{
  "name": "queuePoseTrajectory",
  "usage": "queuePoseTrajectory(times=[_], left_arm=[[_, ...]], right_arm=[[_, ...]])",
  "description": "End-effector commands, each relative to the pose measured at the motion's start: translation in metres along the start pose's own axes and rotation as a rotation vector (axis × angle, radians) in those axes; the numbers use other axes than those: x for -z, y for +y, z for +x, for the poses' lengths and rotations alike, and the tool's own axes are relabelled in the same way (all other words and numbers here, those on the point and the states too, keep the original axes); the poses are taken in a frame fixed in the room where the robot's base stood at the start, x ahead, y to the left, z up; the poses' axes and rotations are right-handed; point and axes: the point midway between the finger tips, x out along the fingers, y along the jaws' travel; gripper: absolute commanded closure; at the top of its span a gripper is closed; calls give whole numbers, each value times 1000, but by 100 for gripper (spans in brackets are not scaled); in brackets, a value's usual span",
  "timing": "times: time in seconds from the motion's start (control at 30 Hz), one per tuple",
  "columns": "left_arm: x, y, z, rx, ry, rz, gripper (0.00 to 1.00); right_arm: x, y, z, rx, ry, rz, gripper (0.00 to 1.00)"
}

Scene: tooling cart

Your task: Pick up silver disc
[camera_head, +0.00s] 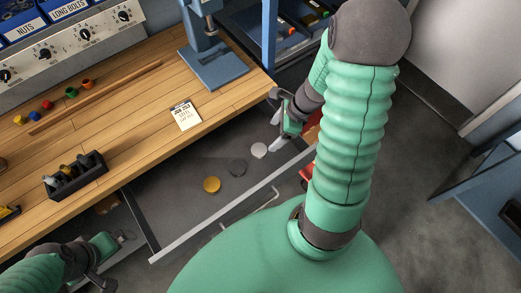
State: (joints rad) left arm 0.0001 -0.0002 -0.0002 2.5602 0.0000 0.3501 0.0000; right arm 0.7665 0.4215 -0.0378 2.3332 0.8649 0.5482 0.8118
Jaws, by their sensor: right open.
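The silver disc (259,150) lies flat in the open drawer (180,228), toward its right end. A dark grey disc (237,168) and a gold disc (212,185) lie to its lower left in the same drawer. My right gripper (275,132) is open and empty, just above and to the right of the silver disc. A small gap shows between them. My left gripper (108,280) is low at the left, partly cut by the picture edge, and its jaws are unclear.
The wooden bench top (130,110) overhangs the drawer's back. On it are a black holder (75,178), a paper note (185,115) and a blue press stand (212,65). Blue shelving stands at right.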

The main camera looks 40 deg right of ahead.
Motion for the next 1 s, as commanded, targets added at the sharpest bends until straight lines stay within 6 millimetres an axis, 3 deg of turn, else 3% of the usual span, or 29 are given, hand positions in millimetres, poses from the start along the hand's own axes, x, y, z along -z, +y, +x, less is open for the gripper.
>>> queuePoseTrajectory(times=[0.03,0.2,0.43,0.63,0.93,1.0], left_arm=[[-2,0,9,0,0,0,0],[-5,0,22,0,0,0,0],[-7,0,29,0,0,0,0],[-10,0,41,0,0,0,0],[-10,0,42,0,0,0,0],[-10,0,42,0,0,0,0]], right_arm=[[3,0,19,-6,0,0,21],[5,-2,62,-7,-2,-1,21],[4,-2,88,-4,-2,-4,21],[4,-2,125,-4,0,-6,21],[4,-3,131,-2,0,-7,21],[4,-3,131,-2,-1,-7,30]])
